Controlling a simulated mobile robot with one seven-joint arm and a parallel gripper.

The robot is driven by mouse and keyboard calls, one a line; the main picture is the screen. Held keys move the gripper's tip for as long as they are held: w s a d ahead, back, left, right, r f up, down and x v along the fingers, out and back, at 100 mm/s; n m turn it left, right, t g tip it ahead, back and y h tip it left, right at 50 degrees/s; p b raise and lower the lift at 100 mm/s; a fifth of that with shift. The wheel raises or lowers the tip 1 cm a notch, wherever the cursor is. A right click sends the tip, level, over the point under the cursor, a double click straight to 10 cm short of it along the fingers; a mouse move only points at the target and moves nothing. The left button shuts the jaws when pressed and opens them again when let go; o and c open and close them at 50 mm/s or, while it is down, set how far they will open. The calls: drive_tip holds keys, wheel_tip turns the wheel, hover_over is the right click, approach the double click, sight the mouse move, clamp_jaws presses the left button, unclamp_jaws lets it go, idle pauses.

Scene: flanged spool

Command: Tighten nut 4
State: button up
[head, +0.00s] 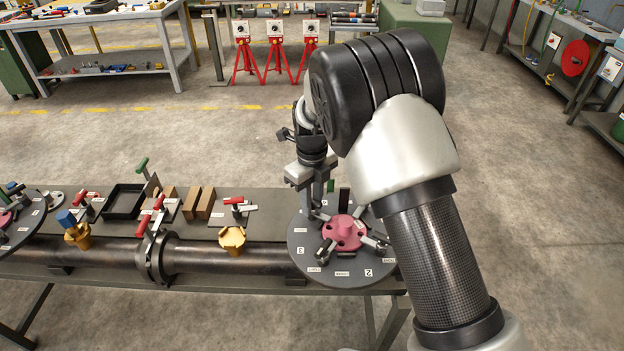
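A round dark grey flange plate (303,234) lies at the right end of the bench. A pink hub (344,231) sits at its centre, with several grey arm-like pieces around it. White labels on the plate include a 3 (302,250) and a 2 (367,272). I cannot make out a label 4 or tell which nut is nut 4. My gripper (318,212) points down over the upper left part of the plate, beside the hub. Its fingertips are small and partly blend with the parts below, so I cannot tell whether it is open or touches a nut.
A dark pipe (220,254) runs left from the plate along the bench. My arm hides the area right of the plate. Open floor lies behind the bench.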

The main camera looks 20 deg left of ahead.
drive_tip(key=shift+n, duration=1.5)
wheel_tip(320, 180, up, 7)
drive_tip(key=p, duration=0.4)
